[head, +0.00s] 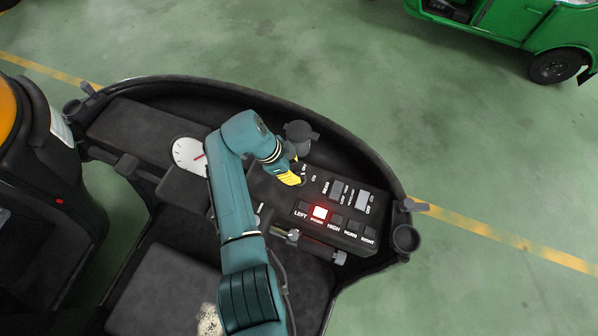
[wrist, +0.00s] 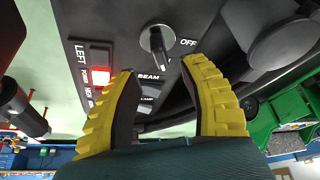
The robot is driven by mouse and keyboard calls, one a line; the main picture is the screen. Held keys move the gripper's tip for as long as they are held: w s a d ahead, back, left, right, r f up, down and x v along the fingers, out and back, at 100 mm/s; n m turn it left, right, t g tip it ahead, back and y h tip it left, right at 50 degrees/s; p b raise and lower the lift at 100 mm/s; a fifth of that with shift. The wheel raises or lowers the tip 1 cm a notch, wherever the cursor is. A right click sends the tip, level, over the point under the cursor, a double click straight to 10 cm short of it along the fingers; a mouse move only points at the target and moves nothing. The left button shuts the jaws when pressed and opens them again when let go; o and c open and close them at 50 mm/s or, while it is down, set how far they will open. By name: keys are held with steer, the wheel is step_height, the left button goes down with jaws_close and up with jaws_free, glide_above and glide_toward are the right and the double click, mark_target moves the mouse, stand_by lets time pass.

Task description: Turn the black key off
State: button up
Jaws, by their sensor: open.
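The black key (wrist: 157,42) shows in the wrist view as a dark knob with a lighter grey face, on the black control panel (wrist: 120,35). An OFF label is to its right. My gripper (wrist: 160,68) is open, with its two yellow fingertips apart on either side below the key in the picture. I see no clear contact. In the head view my gripper (head: 291,179) is over the left part of the panel, and the key is hidden behind it.
A lit red button (head: 320,212) is in a row of several labelled buttons. Two grey rocker switches, one here (head: 362,198), stand above them. A round white gauge (head: 189,154) is at left. A dark curved rim (head: 372,160) surrounds the dashboard. A green vehicle (head: 545,25) stands at the far right.

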mark_target(299, 175)
steer(key=x, duration=0.4)
steer(key=shift+d+f, duration=0.15)
steer(key=shift+f, duration=0.2)
jaws_close()
